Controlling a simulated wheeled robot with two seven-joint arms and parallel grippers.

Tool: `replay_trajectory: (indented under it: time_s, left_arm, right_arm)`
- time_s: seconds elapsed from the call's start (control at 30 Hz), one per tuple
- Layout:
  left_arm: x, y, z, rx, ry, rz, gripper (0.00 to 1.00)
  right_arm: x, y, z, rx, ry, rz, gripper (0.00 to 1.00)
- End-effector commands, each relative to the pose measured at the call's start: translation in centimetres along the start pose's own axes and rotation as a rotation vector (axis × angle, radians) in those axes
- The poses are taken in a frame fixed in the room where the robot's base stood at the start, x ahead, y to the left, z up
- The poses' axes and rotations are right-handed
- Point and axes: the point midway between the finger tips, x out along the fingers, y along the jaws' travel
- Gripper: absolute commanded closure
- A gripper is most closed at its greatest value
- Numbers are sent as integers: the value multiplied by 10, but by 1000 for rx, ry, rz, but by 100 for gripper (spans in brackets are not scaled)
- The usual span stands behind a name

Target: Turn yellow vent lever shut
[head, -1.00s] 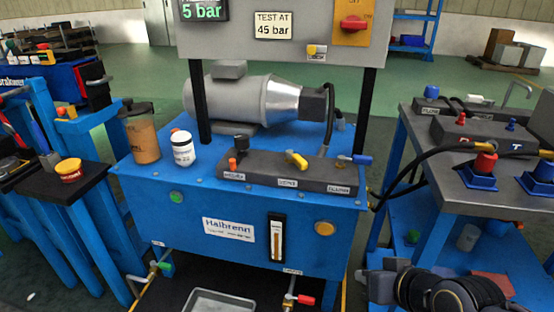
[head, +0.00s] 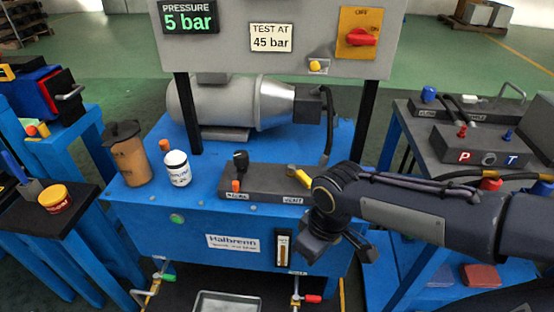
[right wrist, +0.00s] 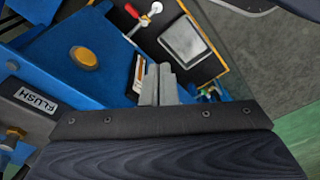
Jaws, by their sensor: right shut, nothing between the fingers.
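The yellow vent lever (head: 299,176) sits on the dark valve block (head: 265,184) on top of the blue unit, slanting toward the front right. Its far end is close to my right arm in the picture. My right gripper (head: 342,242) hangs in front of the unit's right front corner, lower than the lever and apart from it. In the right wrist view its fingers (right wrist: 158,82) are shut with nothing between them. The lever does not show there; the FLUSH label (right wrist: 38,101) does. My arm hides the block's right end and the blue lever. My left gripper is out of view.
A black knob (head: 240,160) and an orange knob (head: 236,186) stand on the block's left part. A white bottle (head: 177,168) and a brown container (head: 130,158) stand further left. The control panel (head: 284,66) rises behind. A grey-topped bench (head: 410,125) stands at right.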

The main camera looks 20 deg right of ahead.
Motion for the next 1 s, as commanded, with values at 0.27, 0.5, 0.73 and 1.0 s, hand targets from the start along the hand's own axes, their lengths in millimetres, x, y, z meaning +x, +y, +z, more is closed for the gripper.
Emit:
replay_trajectory:
  time_s: [0.27,0.5,0.73,1.0]
  left_arm:
    - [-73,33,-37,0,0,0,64]
    - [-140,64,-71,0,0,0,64]
    - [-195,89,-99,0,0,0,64]
    - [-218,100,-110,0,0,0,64]
  right_arm:
    - [-54,16,-46,-332,-236,116,100]
    - [-85,22,-106,-721,-481,254,100]
    - [-94,11,-158,-1064,-676,381,100]
    - [-86,0,-182,-1252,-776,456,100]
